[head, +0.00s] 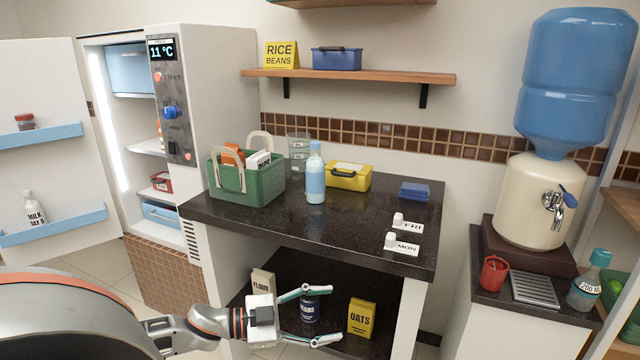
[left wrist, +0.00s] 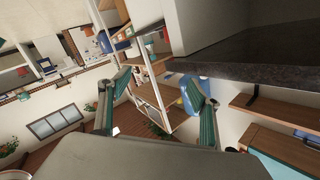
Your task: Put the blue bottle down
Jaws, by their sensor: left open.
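The blue bottle (head: 315,178), pale blue with a light cap, stands upright on the dark countertop (head: 290,228), between the green crate (head: 262,188) and the yellow lunch box (head: 348,178). Nothing grips it. My left gripper (head: 334,315) is open and empty, well below the bottle, in front of the lower shelf under the counter. Its two spread fingers also show in the left wrist view (left wrist: 156,90), with nothing between them. I cannot make out the bottle in the left wrist view. My right gripper is not in view.
The lower shelf holds a flour pack (head: 264,281), a blue can (head: 310,306) and an oats box (head: 361,317). FRI (head: 408,223) and MON (head: 402,244) tags lie on the counter's right. The fridge door (head: 55,140) stands open. The counter front is clear.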

